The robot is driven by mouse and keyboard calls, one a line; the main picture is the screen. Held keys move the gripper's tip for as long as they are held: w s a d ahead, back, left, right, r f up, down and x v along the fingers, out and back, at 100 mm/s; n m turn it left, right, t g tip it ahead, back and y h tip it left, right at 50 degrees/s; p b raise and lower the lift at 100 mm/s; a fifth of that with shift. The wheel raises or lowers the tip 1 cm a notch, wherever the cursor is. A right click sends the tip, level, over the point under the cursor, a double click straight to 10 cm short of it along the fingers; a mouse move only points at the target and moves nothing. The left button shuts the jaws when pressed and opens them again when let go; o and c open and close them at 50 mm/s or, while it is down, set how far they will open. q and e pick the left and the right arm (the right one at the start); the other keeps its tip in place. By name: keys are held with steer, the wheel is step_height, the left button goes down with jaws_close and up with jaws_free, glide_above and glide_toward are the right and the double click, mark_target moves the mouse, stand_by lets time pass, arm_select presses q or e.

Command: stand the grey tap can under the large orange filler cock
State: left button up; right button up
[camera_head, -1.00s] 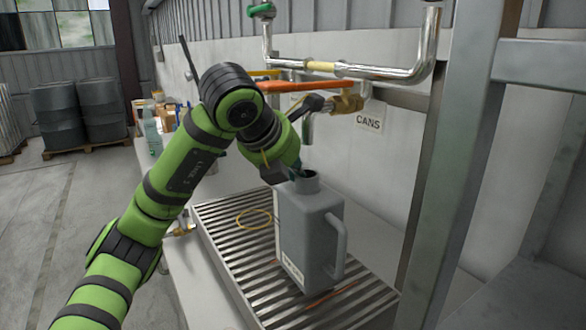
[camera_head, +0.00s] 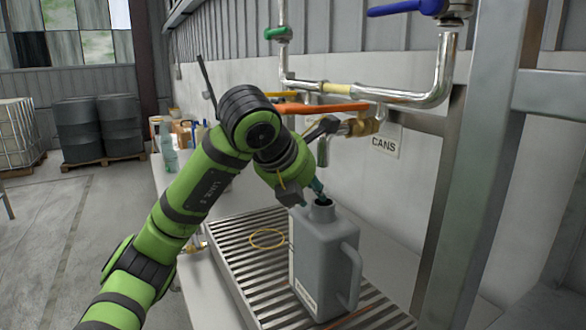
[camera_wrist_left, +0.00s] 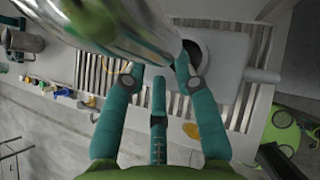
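The grey tap can (camera_head: 308,258) stands upright on the slatted grating, its handle to the right and its mouth open. It also shows in the left wrist view (camera_wrist_left: 222,62). The orange lever of the large filler cock (camera_head: 330,107) is on the wall pipework above and behind the can. I cannot tell whether its outlet lines up with the mouth. My left gripper (camera_head: 312,190) is at the can's mouth. In the left wrist view its teal fingers (camera_wrist_left: 157,70) are spread, with one overlapping the mouth's edge; contact is unclear. My right gripper is not in view.
The slatted grating (camera_head: 240,262) has a yellow ring (camera_head: 267,238) lying on it, left of the can. A CANS sign (camera_head: 384,146) is on the wall. A steel frame post (camera_head: 480,170) stands at the right. Bottles and boxes are farther back along the bench.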

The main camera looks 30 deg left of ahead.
arm_select(q)
steer(key=v, duration=1.2)
steer(key=shift+p, duration=0.3)
stand_by(0.6)
